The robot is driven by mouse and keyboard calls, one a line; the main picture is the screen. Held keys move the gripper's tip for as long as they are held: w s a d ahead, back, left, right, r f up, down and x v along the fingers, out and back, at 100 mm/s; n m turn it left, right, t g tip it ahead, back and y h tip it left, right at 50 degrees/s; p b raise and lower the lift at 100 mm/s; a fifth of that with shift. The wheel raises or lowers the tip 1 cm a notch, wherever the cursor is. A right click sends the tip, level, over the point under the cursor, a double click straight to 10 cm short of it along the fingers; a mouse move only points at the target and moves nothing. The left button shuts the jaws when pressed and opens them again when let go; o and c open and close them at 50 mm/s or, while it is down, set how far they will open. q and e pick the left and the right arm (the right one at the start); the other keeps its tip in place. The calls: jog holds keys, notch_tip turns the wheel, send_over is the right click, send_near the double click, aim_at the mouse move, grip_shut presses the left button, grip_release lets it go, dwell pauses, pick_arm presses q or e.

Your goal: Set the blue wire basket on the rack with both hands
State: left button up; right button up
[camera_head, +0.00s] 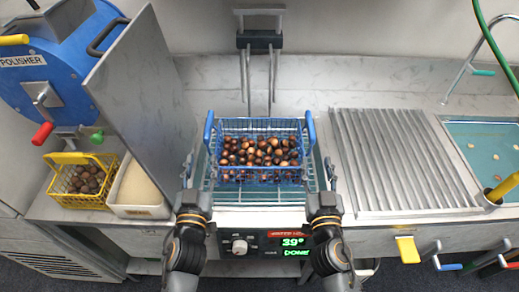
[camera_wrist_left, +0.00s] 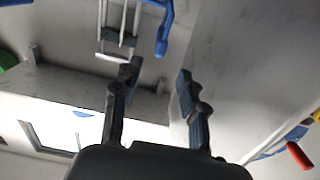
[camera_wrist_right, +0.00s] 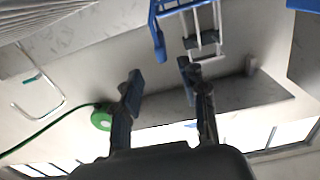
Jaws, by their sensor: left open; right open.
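The blue wire basket (camera_head: 260,176), filled with brown chestnuts, sits upright in a basin set in the counter. Its blue handles stand at the left (camera_head: 208,130) and right (camera_head: 310,128). My left gripper (camera_head: 198,174) is open and empty near the basket's front left. My right gripper (camera_head: 322,174) is open and empty near its front right. A blue handle shows beyond the fingers in the left wrist view (camera_wrist_left: 165,28) and in the right wrist view (camera_wrist_right: 157,35). A metal rack frame (camera_head: 260,40) stands behind the basket. Whether it touches the basket is unclear.
A ribbed metal drainboard (camera_head: 400,160) lies right of the basin, with a sink (camera_head: 480,135) beyond it. A metal panel (camera_head: 140,90), a blue polisher (camera_head: 45,75), a yellow basket (camera_head: 75,198) and a white bin (camera_head: 130,208) stand left. A control panel (camera_head: 260,243) is in front.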

aim_at(209, 126)
pick_arm(q)
jog(key=w, duration=1.4)
jog(key=shift+f, duration=0.1)
pick_arm(e)
jog(key=w, duration=1.4)
jog(key=shift+f, duration=0.15)
pick_arm(q)
grip_shut()
pick_arm(e)
grip_shut()
